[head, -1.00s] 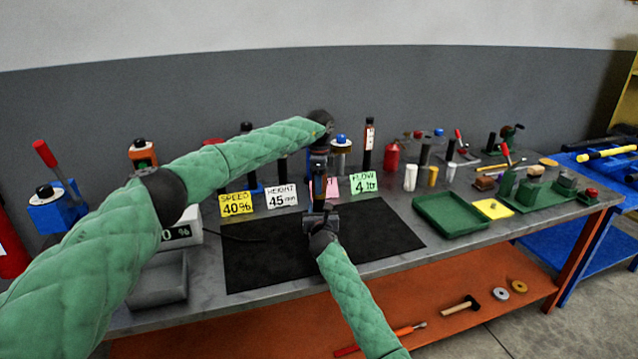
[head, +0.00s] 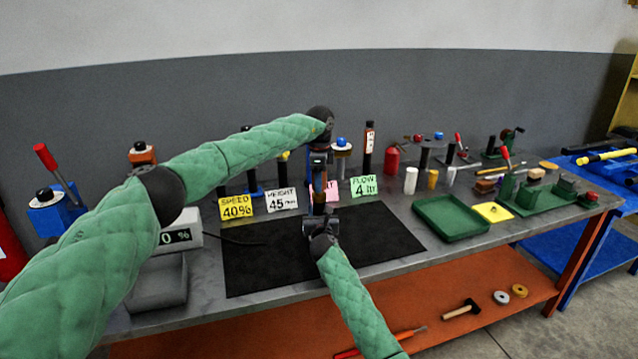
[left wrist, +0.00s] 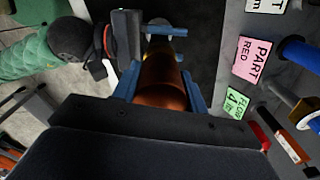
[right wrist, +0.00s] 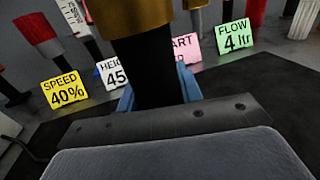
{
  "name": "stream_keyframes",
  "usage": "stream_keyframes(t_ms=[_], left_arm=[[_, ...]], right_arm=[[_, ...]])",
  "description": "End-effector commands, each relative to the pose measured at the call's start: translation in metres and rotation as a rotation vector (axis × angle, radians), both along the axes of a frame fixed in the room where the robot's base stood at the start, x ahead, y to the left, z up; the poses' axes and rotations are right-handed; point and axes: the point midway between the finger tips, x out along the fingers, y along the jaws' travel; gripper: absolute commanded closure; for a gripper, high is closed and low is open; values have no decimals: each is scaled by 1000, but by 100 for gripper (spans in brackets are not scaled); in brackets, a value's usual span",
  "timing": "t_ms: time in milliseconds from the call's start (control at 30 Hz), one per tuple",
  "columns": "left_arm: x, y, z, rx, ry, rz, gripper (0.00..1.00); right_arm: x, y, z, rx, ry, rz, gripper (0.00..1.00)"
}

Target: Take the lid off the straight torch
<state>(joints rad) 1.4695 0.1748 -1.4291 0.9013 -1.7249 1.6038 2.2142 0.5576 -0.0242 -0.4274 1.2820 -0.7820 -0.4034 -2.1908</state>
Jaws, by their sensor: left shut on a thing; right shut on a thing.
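The straight torch stands upright above the black mat, between my two grippers. My left gripper (head: 319,168) is above and is shut on its coppery upper end, which looks like the lid (left wrist: 163,82); the blue fingers lie on both sides of it in the left wrist view. My right gripper (head: 320,212) is below and is shut on the dark body of the torch (right wrist: 153,68). In the right wrist view a wider gold-brown part (right wrist: 140,22) sits above that dark body. I cannot tell whether there is a gap between lid and body.
The black mat (head: 270,264) below is mostly bare. Cards reading speed (head: 236,208), height (head: 282,200) and flow (head: 363,186) stand along its back edge. A green tray (head: 450,218) is to the right, a grey bin (head: 158,285) to the left. Bottles and cylinders line the back.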

Motion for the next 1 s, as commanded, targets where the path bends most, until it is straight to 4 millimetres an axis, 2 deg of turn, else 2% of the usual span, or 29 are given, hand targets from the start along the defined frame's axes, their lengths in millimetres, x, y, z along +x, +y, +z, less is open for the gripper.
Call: stream_keyframes(t_ms=[433, 800, 1000], left_arm=[[0, 0, 4, 0, 0, 0, 84], [1, 0, 39, -1, -1, 0, 84], [1, 0, 42, 0, 0, 0, 84]], right_arm=[[0, -1, 1, -1, -1, -1, 100], [0, -1, 0, -1, 0, -1, 100], [0, -1, 0, -1, 0, -1, 100]])
